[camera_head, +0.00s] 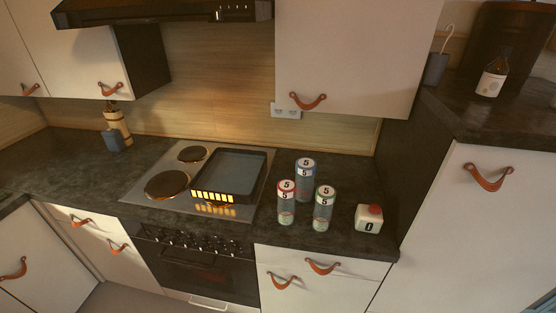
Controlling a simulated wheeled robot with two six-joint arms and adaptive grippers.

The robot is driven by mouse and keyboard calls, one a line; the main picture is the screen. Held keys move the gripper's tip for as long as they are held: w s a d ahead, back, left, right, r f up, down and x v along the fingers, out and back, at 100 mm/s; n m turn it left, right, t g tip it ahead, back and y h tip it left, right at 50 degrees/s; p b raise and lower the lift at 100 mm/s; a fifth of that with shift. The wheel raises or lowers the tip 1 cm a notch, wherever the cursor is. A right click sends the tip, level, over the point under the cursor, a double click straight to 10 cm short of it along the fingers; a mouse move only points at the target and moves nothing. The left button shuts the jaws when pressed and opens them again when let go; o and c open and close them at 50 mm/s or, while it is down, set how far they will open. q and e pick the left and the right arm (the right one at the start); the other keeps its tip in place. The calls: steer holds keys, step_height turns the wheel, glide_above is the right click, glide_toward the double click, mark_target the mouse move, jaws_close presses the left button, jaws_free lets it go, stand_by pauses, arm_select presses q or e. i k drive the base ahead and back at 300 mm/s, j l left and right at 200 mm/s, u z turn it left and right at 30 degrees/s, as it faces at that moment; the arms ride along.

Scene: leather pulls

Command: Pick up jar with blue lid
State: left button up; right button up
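The jar with the blue lid (304,172) stands upright on the dark counter, right of the stove. It is the rearmost of three similar jars marked "5". A jar with a red lid (286,204) stands in front of it to the left. A jar with a green lid (323,210) stands in front of it to the right. These two partly hide the lower part of the blue-lidded jar. Neither of my grippers is in view.
A dark tray (230,172) sits on the hob (143,198) to the left. A white box with a red button (368,219) stands right of the jars. A cabinet (350,60) hangs above, and a tall cabinet (470,230) closes the right side. The front counter edge is clear.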

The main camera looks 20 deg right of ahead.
mark_target(305, 167)
steer(key=i+j+z, duration=0.15)
steer(key=z, duration=0.2)
steer(key=i+j+z, duration=0.15)
steer(key=z, duration=0.2)
steer(key=i+j+z, duration=0.1)
steer(key=j+z, duration=0.3)
steer(key=l, duration=0.1)
